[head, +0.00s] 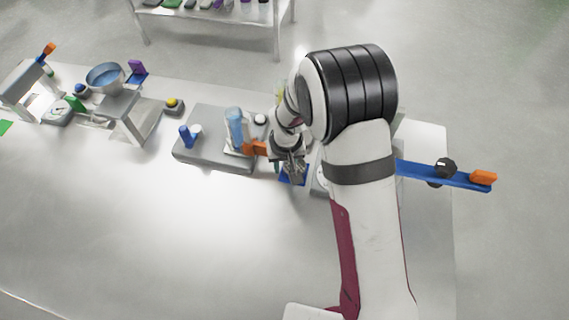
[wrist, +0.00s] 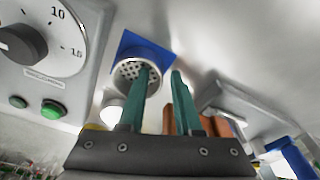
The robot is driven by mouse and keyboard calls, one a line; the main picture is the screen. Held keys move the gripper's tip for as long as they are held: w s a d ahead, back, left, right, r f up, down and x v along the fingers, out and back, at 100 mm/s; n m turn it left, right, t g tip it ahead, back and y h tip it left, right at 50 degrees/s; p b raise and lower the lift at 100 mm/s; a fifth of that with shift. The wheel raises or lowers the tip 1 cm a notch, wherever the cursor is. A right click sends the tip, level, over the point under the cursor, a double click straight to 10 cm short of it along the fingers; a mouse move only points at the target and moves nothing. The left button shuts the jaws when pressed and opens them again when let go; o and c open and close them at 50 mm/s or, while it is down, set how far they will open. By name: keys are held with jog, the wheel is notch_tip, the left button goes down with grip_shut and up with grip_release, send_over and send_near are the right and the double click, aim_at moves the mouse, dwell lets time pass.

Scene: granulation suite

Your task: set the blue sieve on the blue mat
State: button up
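The blue mat (wrist: 150,49) is a flat blue square below my gripper in the wrist view. It also shows beneath the fingers in the head view (head: 293,179). A round perforated sieve (wrist: 129,73) with a pale metal face overlaps the mat's near edge in the wrist view; whether it rests on the mat or is above it I cannot tell. My gripper (wrist: 162,70) has two green fingers standing apart with a clear gap. The left finger crosses in front of the sieve, and the right one is just beside it. In the head view my gripper (head: 291,165) hides the sieve.
A dial unit (wrist: 68,70) with green buttons stands close left in the wrist view. A grey platform (head: 210,155) bearing a clear blue-tinted cylinder (head: 236,125) lies left of my gripper. A blue bar (head: 420,175) extends past the table's right side. The front table is clear.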

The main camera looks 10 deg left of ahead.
jog(key=shift+r, duration=0.1)
notch_tip(320, 180, up, 11)
jog(key=s, duration=0.2)
jog(key=s+d+r+m, duration=0.4)
jog(key=s+d+r, duration=0.25)
jog(key=d, duration=0.35)
jog(key=s+d+r+m+g, duration=0.1)
jog(key=s+d+m, duration=0.2)
jog(key=s, duration=0.5)
jog(key=s+d+r+m+y, duration=0.1)
jog(key=s+d+m, duration=0.2)
jog(key=s, duration=0.5)
jog(key=shift+d+r+g, duration=0.2)
jog(key=shift+r+g, duration=0.15)
jog(key=shift+g, duration=0.05)
